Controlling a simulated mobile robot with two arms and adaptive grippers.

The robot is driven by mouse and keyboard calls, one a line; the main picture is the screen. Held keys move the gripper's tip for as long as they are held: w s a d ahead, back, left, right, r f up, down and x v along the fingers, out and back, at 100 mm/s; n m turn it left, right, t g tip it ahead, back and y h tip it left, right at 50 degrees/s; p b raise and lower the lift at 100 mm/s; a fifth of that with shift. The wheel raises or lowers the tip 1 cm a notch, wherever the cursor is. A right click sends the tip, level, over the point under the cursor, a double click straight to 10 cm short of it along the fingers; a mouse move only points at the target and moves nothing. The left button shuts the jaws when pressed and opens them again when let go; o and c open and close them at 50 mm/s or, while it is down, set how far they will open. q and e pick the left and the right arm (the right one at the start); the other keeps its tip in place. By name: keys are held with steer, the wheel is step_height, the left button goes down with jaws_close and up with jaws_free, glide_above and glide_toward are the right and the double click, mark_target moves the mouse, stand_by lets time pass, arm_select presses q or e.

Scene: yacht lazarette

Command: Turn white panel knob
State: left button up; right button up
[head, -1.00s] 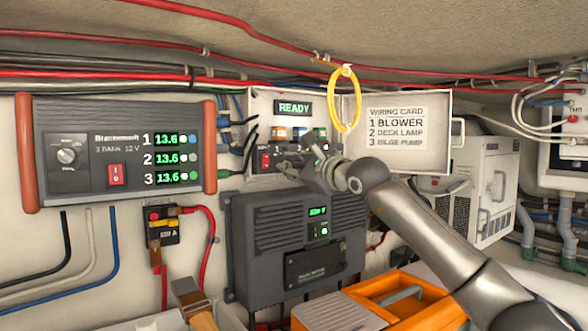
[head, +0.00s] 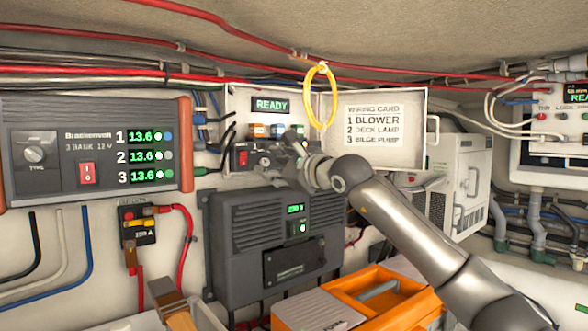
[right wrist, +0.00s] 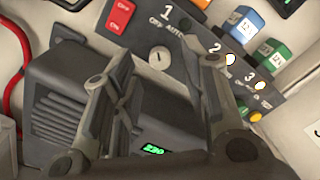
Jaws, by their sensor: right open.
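The white knob (right wrist: 159,57) is a small round knob with a dark mark, on the dark switch panel (right wrist: 185,62) beside the "1" and "AUTO" lettering. My right gripper (head: 287,150) is in front of the small panel under the READY display. In the right wrist view its two fingers (right wrist: 155,72) are spread wide, and the knob shows in the gap between them, beyond the tips. Nothing is held. I cannot tell the exact distance to the knob. My left gripper is not in view.
A red OFF/ON switch (right wrist: 121,13) sits left of the knob; coloured fuses (head: 277,130) stand above the panel. A yellow ring (head: 320,97) hangs in front of the open white door (head: 387,158). A dark grey unit (head: 250,235) is below, with an orange toolbox (head: 405,300) in front.

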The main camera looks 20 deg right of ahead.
steer(key=v, duration=1)
steer(key=shift+s+d, duration=0.15)
steer(key=shift+s, duration=0.1)
steer(key=shift+f, duration=0.15)
